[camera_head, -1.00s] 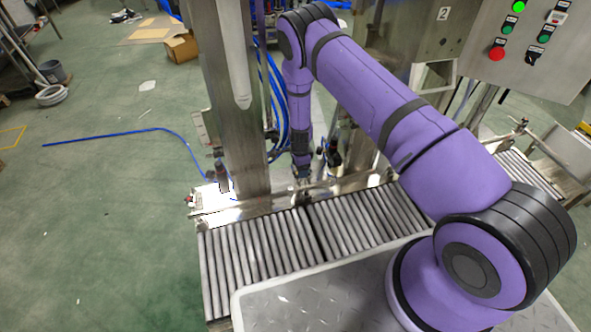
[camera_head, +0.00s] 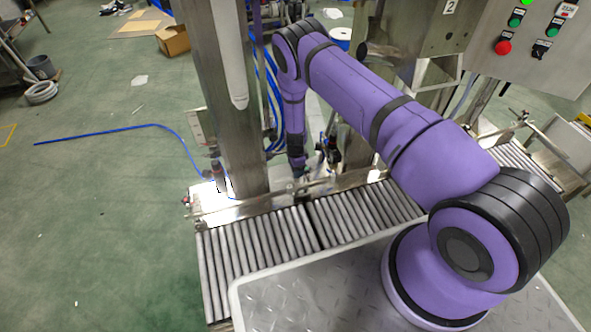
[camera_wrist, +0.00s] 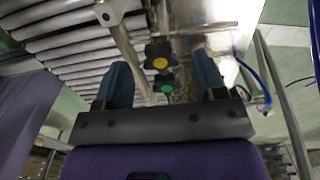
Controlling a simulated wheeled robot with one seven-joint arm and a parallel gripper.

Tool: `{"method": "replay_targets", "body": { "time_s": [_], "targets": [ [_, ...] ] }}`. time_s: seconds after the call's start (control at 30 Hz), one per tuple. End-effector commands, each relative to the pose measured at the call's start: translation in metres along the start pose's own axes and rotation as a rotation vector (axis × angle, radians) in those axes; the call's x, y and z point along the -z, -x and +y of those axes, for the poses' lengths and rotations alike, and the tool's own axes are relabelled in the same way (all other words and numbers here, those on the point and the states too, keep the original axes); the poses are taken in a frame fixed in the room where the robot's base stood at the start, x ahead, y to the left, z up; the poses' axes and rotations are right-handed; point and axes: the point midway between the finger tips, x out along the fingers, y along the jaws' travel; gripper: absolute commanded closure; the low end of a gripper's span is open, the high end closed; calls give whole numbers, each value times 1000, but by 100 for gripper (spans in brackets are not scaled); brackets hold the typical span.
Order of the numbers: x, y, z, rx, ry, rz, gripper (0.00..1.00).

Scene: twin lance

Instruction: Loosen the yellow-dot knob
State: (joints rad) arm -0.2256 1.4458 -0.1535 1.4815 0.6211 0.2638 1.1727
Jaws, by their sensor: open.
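The yellow-dot knob (camera_wrist: 159,62) shows in the wrist view as a dark lobed knob with a yellow-orange centre. My gripper (camera_wrist: 164,75) is open, with one blue-grey finger to the left of the knobs and one to the right. The yellow-dot knob appears just beyond the fingertips, between them in the picture; I cannot tell the exact distance. A second dark knob with a green dot (camera_wrist: 166,88) sits just below it in the picture, also between the fingers. In the head view my gripper (camera_head: 298,172) is small beside the steel post, and the knobs are too small to tell.
The roller conveyor (camera_head: 255,250) runs below my arm. A steel post (camera_head: 233,110) stands left of the gripper, with blue hoses (camera_head: 275,100) behind it. A metal rod (camera_wrist: 122,45) passes left of the knobs in the wrist view. Open green floor lies at the left.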

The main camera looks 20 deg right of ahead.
Motion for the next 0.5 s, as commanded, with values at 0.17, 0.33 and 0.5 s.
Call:
{"method": "replay_targets", "body": {
  "time_s": [0.17, 0.33, 0.5],
  "targets": [
    [0, -14, 0, 0, 0, 0, 36],
    [0, -16, 0, 1, 0, 0, 36],
    [0, -16, 0, 1, 0, 0, 41]
  ]
}}
